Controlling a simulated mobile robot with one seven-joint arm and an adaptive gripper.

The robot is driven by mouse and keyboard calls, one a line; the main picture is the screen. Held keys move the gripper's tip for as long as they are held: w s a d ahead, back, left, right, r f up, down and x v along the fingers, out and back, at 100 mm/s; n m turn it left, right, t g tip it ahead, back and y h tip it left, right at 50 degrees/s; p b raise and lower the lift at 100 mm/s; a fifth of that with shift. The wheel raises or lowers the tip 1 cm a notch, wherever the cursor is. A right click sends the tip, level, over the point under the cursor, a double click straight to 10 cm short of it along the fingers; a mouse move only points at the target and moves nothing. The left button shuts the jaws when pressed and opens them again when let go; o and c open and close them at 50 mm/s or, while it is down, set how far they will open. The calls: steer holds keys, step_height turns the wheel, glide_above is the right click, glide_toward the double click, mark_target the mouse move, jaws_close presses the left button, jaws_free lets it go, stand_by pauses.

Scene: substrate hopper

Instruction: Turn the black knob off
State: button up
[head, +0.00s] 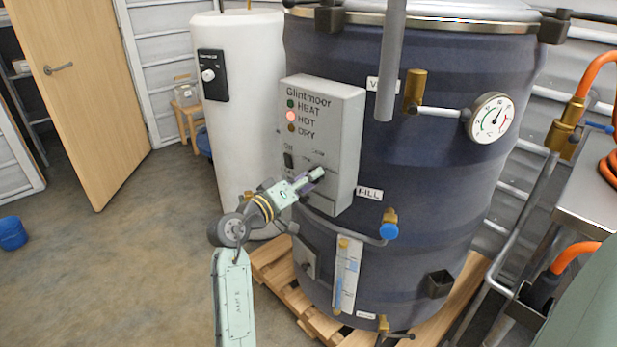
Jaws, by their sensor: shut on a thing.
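A grey control box (343,110) marked Glintmoor is fixed to the front of the dark blue drum (440,165). It carries lamps labelled HEAT, HOT and DRY, and the middle one glows red. A small black switch (288,160) sits at its lower left under the word Off. My gripper (317,174) reaches up from the lower left to the lower part of the box face. It is shut on the black knob there. The gripper covers most of the knob, so its pointer and setting cannot be read.
A white tank (245,130) with a white dial on a black plate (208,75) stands behind on the left. A pipe with a blue-handled valve (389,231) runs just below the box. A dial gauge (490,119) juts out at the right.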

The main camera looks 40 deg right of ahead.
stand_by(0.3)
steer(key=o, duration=1.2)
steer(key=shift+c, duration=0.2)
steer(key=s+a, duration=0.2)
steer(key=a, duration=0.9)
steer(key=shift+s+a, duration=0.15)
steer(key=shift+a, duration=0.25)
